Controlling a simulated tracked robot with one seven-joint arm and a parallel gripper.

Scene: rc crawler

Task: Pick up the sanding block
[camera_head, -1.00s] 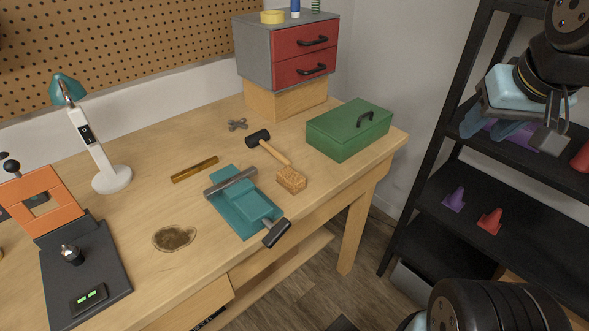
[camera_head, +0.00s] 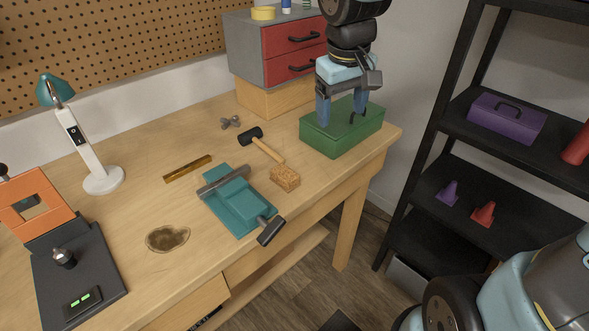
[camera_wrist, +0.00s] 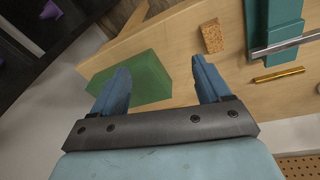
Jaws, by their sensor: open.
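The sanding block, a small brown speckled block (camera_head: 285,178), lies on the workbench beside the teal vise and near the end of the mallet's handle. It also shows at the top of the wrist view (camera_wrist: 212,37), beyond and to the right of the fingers. My gripper (camera_head: 342,110) is open and points down over the green toolbox, behind and to the right of the block. In the wrist view my gripper (camera_wrist: 160,72) has its two blue fingers wide apart with nothing held between them.
The green toolbox (camera_head: 333,140) stands under my gripper. A teal vise (camera_head: 232,207) sits left of the block, and a mallet (camera_head: 262,143) lies behind it. A red drawer cabinet (camera_head: 290,55) stands at the back. A black shelf (camera_head: 475,160) is at the right.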

